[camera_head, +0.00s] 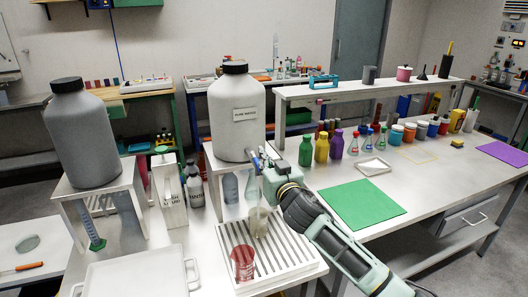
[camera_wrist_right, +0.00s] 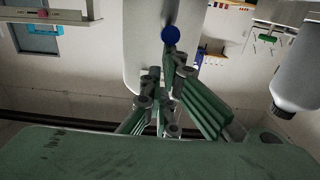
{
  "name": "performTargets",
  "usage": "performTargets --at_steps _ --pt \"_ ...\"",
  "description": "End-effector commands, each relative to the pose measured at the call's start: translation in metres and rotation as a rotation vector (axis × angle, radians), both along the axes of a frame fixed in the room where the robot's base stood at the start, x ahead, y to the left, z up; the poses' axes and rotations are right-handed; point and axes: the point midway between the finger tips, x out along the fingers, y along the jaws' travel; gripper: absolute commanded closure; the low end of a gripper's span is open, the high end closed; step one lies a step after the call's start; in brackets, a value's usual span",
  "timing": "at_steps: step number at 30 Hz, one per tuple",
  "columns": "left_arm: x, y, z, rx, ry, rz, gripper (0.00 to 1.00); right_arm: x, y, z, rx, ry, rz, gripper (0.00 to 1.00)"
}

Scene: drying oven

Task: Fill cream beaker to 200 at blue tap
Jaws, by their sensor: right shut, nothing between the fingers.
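The cream beaker (camera_head: 259,221) stands on the slatted drip tray (camera_head: 292,256) below the gripper. Its level and marks are too small to read. My left gripper is not in view.
A red beaker (camera_head: 242,262) stands on the drip tray, front left of the cream one. A second grey jar (camera_head: 80,132) stands on a white stand at left. A white tray (camera_head: 140,273) lies front left. The green mat (camera_head: 362,204) at right is clear.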

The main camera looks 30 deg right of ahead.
Motion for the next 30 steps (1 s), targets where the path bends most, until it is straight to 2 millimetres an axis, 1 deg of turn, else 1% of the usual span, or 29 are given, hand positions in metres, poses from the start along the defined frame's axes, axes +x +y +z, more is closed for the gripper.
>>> performTargets --at_steps 24,27,30 --pt "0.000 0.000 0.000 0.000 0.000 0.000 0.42 0.000 0.000 -0.001 0.000 0.002 0.000 1.00" --pt "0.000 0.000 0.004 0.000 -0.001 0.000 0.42 0.001 0.000 0.003 0.000 0.001 0.000 1.00" --pt "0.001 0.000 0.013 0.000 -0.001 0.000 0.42 0.003 -0.002 0.013 0.002 0.001 0.000 1.00"
